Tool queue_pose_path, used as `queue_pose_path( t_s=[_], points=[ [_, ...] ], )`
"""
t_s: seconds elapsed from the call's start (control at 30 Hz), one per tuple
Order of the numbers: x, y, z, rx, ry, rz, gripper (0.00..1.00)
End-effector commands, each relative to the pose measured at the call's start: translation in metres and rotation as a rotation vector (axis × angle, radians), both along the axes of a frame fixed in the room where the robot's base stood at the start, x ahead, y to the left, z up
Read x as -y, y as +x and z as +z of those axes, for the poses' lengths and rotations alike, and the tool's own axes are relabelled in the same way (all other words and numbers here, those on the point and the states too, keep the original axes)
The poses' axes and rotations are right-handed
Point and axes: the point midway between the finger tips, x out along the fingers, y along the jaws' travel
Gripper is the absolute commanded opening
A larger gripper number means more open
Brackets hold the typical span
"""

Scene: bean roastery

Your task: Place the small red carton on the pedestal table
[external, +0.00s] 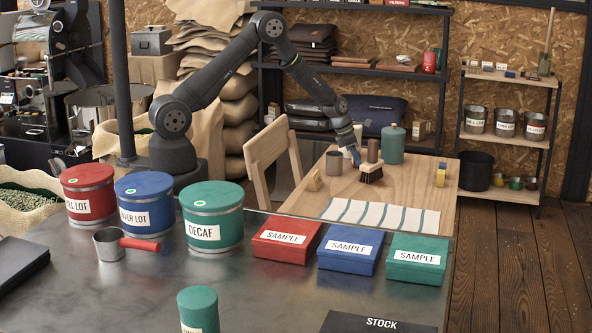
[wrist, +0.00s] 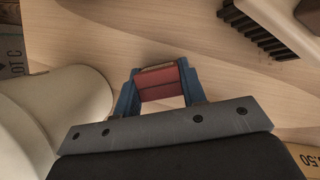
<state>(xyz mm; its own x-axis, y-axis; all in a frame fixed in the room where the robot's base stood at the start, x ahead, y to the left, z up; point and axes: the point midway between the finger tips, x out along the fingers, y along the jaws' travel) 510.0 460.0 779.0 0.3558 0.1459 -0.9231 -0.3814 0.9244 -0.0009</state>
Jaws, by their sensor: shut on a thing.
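My gripper (external: 352,156) is low over the wooden table (external: 425,185), between a grey mug and a brush. In the wrist view its blue fingers (wrist: 160,92) are shut on the small red carton (wrist: 162,83), which sits between them. The pale wood tabletop (wrist: 120,35) shows around and beneath it. In the external view the carton is mostly hidden by the fingers. I cannot tell whether the carton touches the tabletop. The table's support is hidden by the metal counter in front.
On the wooden table, the mug (external: 334,163) is left of my gripper and the brush (external: 371,172) right. A chair (external: 270,160) stands left.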

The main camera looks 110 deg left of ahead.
Motion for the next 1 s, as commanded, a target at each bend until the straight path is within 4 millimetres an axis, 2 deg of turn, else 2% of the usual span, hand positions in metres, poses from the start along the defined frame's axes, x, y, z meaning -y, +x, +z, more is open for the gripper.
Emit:
queue_pose_path(
  t_s=[0.03, 0.07, 0.17, 0.43, 0.57, 0.67, 1.0],
  points=[
    [0.0, 0.0, -0.002, -0.001, 0.0, 0.0, 0.16],
    [0.0, 0.0, -0.002, 0.0, 0.0, 0.0, 0.41],
    [0.0, 0.0, -0.002, 0.0, 0.0, 0.0, 0.59],
    [0.0, 0.0, -0.001, 0.0, 0.0, 0.0, 0.59],
    [0.0, -0.001, 0.006, 0.001, 0.001, 0.0, 0.59],
    [0.002, -0.005, 0.017, 0.001, 0.002, 0.0, 0.59],
    [0.011, -0.028, 0.076, 0.002, 0.002, 0.0, 0.59]
  ],
)
